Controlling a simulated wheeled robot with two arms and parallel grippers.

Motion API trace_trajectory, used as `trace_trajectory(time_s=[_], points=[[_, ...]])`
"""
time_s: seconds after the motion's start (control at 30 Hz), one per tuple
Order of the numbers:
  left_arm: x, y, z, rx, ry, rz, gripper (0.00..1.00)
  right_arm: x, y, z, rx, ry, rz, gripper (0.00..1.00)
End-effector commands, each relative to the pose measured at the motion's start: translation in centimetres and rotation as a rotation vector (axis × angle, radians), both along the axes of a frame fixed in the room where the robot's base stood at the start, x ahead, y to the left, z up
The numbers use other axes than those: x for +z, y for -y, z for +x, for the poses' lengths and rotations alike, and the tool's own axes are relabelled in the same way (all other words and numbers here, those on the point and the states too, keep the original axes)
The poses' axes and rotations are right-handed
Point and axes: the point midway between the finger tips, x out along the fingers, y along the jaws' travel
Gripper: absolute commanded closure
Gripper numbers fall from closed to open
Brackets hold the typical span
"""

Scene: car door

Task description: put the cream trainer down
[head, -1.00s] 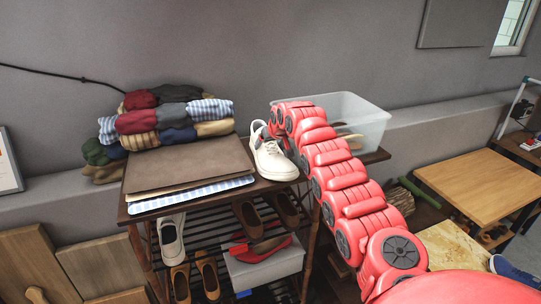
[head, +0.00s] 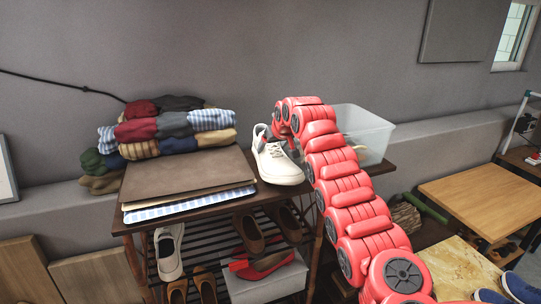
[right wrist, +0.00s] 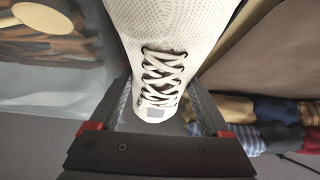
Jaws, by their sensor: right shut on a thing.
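The cream trainer (head: 280,164), with white laces, is at the top of the shoe rack (head: 290,196), between the brown mats and the clear bin. Its toe points toward me. My right gripper (right wrist: 160,112) is shut on its heel end; in the right wrist view the laced upper (right wrist: 165,30) runs between the two fingers. In the head view my right arm partly hides the gripper. I cannot tell whether the sole touches the rack top. My left gripper is not in view.
Brown mats (head: 185,175) and folded clothes (head: 170,127) fill the rack top's left side. A clear bin (head: 365,132) stands at right, behind my arm. Another pale trainer (head: 169,252) and several brown shoes are on the lower shelves. A wooden table (head: 480,205) stands at right.

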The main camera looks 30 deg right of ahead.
Motion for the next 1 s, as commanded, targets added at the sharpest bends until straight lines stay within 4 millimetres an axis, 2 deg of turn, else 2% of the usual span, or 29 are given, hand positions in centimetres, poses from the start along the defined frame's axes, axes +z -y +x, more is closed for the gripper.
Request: trace_trajectory(time_s=[0.03,0.33,0.57,0.73,1.0], points=[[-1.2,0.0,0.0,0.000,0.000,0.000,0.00,-0.3,0.2,-0.5,-0.003,0.010,-0.003,0.97],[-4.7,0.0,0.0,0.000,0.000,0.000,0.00,-0.4,-1.0,-4.3,-0.002,0.011,0.001,0.97],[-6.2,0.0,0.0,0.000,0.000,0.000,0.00,-0.2,-1.8,-7.6,-0.004,0.010,0.002,0.97],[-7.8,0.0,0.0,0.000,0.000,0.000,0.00,-0.1,-2.3,-10.8,-0.007,0.009,0.001,0.97],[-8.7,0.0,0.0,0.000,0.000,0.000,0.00,-0.1,-3.0,-13.4,-0.006,0.004,-0.001,0.97]])
